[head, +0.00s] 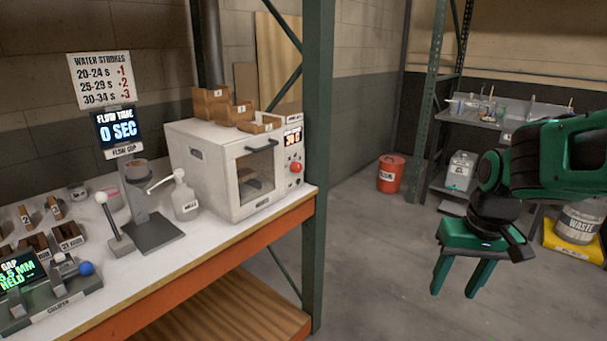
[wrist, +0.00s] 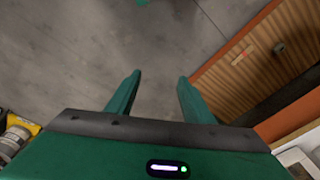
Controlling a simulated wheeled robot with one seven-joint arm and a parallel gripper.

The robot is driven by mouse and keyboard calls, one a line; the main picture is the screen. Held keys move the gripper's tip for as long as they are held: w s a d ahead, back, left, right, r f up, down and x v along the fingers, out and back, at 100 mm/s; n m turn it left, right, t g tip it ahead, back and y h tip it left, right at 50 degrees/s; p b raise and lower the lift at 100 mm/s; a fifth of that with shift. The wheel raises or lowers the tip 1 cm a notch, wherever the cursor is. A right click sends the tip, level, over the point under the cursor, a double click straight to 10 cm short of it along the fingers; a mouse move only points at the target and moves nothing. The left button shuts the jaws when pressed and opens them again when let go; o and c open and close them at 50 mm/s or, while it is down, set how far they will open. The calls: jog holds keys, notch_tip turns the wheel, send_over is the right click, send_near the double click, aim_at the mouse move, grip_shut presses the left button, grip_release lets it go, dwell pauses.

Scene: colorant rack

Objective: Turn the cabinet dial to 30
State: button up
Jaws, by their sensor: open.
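The white cabinet (head: 212,165) stands on the bench near its right end, with a window door and a dark handle. A lit display (head: 292,137) at its upper right front seems to read 30 with a letter after it, too small to be sure. A red dial (head: 296,168) sits below the display on the same front panel. My gripper (head: 454,295) is in the air over the floor, well to the right of the cabinet, fingers pointing down, open and empty. Its two fingers also show in the wrist view (wrist: 158,85) over bare floor. The dial is not visible in the wrist view.
A green rack post (head: 318,150) stands just right of the cabinet, between it and my gripper. The bench (head: 110,285) also holds a pump bottle (head: 185,196) and a flow cup stand (head: 140,205). A red bucket (head: 391,174) stands behind on otherwise open floor.

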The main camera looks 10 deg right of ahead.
jog(key=w+a+f+n+t+y, duration=0.1)
jog(key=w+a+n+t, duration=0.1)
jog(key=w, duration=0.8)
jog(key=w+a+f+n+t+y, duration=0.1)
jog(key=w+a+n+t, duration=0.15)
jog(key=w, duration=0.65)
jog(key=t+y, duration=0.8)
jog(key=t, duration=0.1)
send_near(299, 169)
jog(key=shift+m, duration=0.55)
jog(key=x, duration=0.8)
jog(key=shift+w, duration=0.15)
